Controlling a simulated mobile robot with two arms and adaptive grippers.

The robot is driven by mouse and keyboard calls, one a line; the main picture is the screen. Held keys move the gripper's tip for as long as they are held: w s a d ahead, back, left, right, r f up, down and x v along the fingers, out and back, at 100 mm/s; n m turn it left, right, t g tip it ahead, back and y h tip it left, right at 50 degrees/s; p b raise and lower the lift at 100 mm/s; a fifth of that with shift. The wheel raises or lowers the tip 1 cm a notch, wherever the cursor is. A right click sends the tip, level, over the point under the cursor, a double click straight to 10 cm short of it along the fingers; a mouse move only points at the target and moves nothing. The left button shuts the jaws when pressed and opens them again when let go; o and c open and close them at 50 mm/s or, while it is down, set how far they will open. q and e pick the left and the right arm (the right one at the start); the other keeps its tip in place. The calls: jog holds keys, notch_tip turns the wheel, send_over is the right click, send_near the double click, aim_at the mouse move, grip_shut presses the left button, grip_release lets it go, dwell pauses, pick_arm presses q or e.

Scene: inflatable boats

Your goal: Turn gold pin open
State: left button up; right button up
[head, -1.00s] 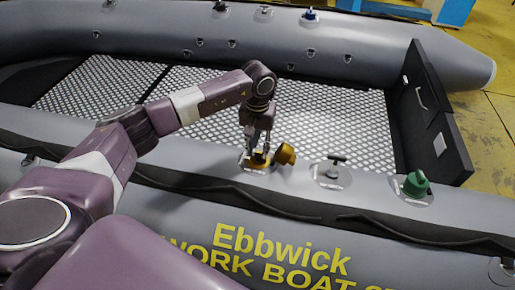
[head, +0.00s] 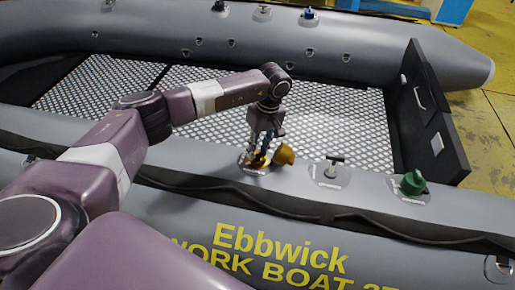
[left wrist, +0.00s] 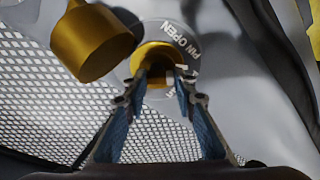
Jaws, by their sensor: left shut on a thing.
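The gold pin (left wrist: 152,53) sits in a round valve seat on the near grey tube, with "PIN OPEN" lettering beside it in the left wrist view. In the head view the gold pin (head: 256,160) is mostly hidden by my fingers. My left gripper (head: 258,154) reaches down from above and is shut on it; in the left wrist view the fingertips (left wrist: 167,76) are at the pin's near side. A gold cap (head: 284,153) hangs open right beside the seat; it also shows in the left wrist view (left wrist: 92,42). My right gripper is out of view.
A valve with a grey T-shaped top (head: 333,164) and a green-capped valve (head: 412,182) stand to the right on the same near tube (head: 350,215). The boat's patterned floor (head: 335,115) lies behind, and a dark transom (head: 432,115) closes the right end.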

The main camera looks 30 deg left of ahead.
pick_arm(q)
jog(key=n+g, duration=0.1)
jog(key=n, duration=0.3)
jog(key=shift+d+n, duration=0.1)
jog(key=shift+n, duration=0.2)
jog(key=shift+w+d+n+g, duration=0.1)
jog(key=shift+n+g, duration=0.1)
jog(key=shift+n, duration=0.9)
jog(key=shift+w+n+g, duration=0.1)
jog(key=shift+n+g, duration=0.1)
jog(key=shift+n, duration=0.9)
jog(key=o, duration=1.2)
jog(key=shift+c, duration=0.2)
jog(key=v, duration=1.2)
jog(key=shift+d, duration=0.2)
jog(key=shift+s+f, duration=0.15)
